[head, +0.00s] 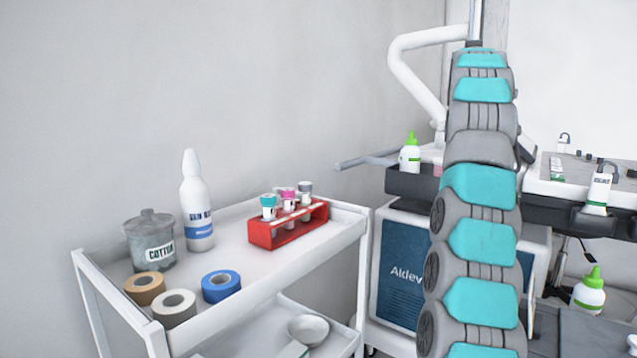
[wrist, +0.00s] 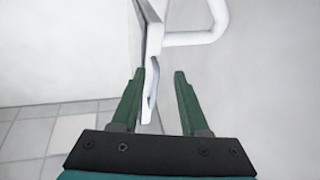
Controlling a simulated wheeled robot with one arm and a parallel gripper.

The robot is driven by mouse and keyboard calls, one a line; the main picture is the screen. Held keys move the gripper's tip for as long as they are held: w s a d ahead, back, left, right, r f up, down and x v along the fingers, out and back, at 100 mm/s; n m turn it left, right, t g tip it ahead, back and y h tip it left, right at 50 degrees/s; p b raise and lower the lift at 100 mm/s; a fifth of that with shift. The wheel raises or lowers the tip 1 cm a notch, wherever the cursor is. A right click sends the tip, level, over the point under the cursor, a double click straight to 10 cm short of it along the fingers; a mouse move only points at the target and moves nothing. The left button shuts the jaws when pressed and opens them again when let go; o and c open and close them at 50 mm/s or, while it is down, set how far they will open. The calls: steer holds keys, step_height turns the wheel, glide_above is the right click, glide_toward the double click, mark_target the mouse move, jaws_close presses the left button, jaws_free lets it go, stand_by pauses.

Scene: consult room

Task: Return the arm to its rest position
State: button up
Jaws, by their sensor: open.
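My gripper (wrist: 159,73) shows in the wrist view with its two green fingers apart and nothing between them. Behind the fingers, a white bent tube (wrist: 195,38) and a pale upright edge stand against the wall; I cannot tell how far off they are. In the head view my arm, in grey and teal segments, rises upright on the right side. My gripper is not visible in the head view.
Behind my arm are a bent white support arm (head: 412,75) and a dark-edged tray (head: 562,215) with bottles.

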steer(key=a+f+n+g+y, duration=0.2)
steer(key=a+f+g+y, duration=0.4)
steer(key=f, duration=0.5)
steer(key=s+a+f+n+g+p, duration=0.1)
steer(key=s+a+f, duration=0.25)
steer(key=f, duration=0.25)
steer(key=s+a+f+g+y, duration=0.1)
steer(key=s+a+f+g, duration=0.1)
steer(key=s+a+f, duration=0.3)
steer(key=s+a+f+n+g+p, duration=0.1)
steer(key=s+f, duration=0.2)
steer(key=f, duration=0.4)
steer(key=s+a+f+g, duration=0.1)
steer(key=s+f+g, duration=0.2)
steer(key=s+f, duration=0.6)
steer(key=s+a+f+g, duration=0.1)
steer(key=s+f+g, duration=0.3)
steer(key=s+f, duration=0.6)
steer(key=s+a+f+g+p, duration=0.1)
steer(key=s+f+g, duration=0.3)
steer(key=s, duration=2.3)
step_height(320, 180, down, 6)
steer(key=shift+s+a+r+y, duration=0.25)
steer(key=shift+s+a+y, duration=0.15)
steer(key=shift+a, duration=0.15)
steer(key=shift+w, duration=0.1)
